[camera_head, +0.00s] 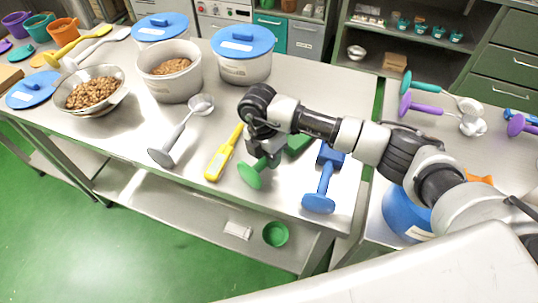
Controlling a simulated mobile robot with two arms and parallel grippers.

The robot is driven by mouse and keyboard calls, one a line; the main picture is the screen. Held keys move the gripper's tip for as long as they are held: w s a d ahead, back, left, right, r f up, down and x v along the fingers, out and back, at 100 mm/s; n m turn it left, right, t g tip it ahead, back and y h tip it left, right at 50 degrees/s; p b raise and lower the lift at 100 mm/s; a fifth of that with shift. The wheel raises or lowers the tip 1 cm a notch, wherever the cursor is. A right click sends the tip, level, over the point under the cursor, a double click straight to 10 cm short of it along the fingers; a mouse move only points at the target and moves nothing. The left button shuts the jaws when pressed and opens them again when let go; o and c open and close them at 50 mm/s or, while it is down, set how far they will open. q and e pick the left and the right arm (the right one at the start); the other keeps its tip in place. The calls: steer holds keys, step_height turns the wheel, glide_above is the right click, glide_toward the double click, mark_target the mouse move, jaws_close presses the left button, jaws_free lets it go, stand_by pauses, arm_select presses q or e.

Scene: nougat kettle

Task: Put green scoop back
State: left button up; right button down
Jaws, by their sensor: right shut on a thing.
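The green scoop (251,177) lies at the front of the steel table (225,95), its round handle end toward the front edge and its green head partly showing behind my gripper. My right gripper (265,158) is over the scoop's handle, pointing down and shut on it. The arm and gripper hide the scoop's middle, and I cannot tell whether it touches the table. My left gripper is not in view.
A blue scoop (325,180) lies close to the right, and a yellow thermometer (224,153) and grey scoop (182,130) to the left. White pots (170,85) and a bowl of nuts (92,95) stand further back. A second table with purple scoops is at right.

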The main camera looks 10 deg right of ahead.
steer(key=shift+f, duration=0.15)
steer(key=c, duration=0.9)
jaws_free()
steer(key=shift+r, duration=0.25)
steer(key=shift+w+a+r+b, duration=0.2)
steer(key=shift+w+r+b, duration=0.15)
steer(key=shift+r, duration=1.6)
steer(key=shift+w+a+r+b, duration=0.3)
steer(key=shift+r+b, duration=0.1)
steer(key=shift+r, duration=1.55)
steer(key=shift+w+a+r+b, duration=0.15)
steer(key=shift+w+r+b, duration=0.2)
steer(key=shift+r, duration=1.6)
steer(key=shift+s, duration=0.1)
